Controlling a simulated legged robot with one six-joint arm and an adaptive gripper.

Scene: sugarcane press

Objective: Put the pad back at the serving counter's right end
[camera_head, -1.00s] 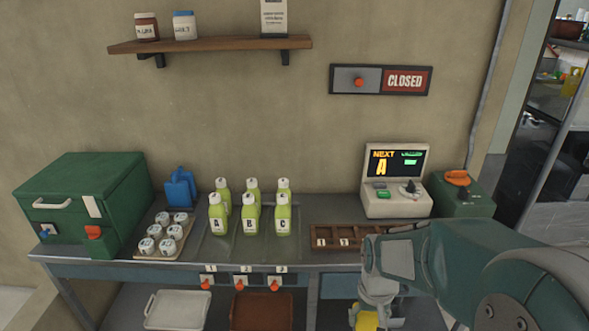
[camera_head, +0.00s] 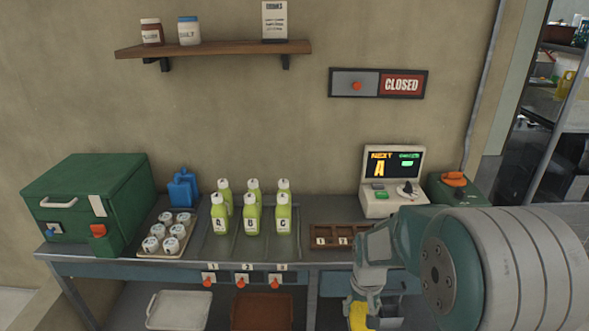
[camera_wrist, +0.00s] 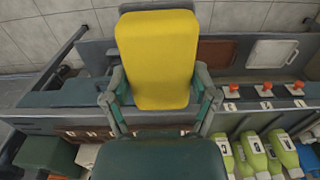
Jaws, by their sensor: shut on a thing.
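My gripper (camera_head: 360,297) is shut on the yellow pad (camera_head: 358,318), low in front of the serving counter (camera_head: 180,264), right of centre in the head view. Only a small part of the pad shows there, cut by the lower frame edge. In the wrist view the pad (camera_wrist: 155,60) stands large between the two fingers of my gripper (camera_wrist: 160,98). The counter's right end is largely hidden behind my arm in the head view.
The counter carries several labelled green bottles (camera_head: 251,218), a wooden tray (camera_head: 325,230), a screen console (camera_head: 388,175) and a green box (camera_head: 453,194). Three red-knobbed taps (camera_head: 241,281) line its front. Trays (camera_head: 180,308) lie on the lower shelf. A closed sign (camera_head: 402,85) hangs above.

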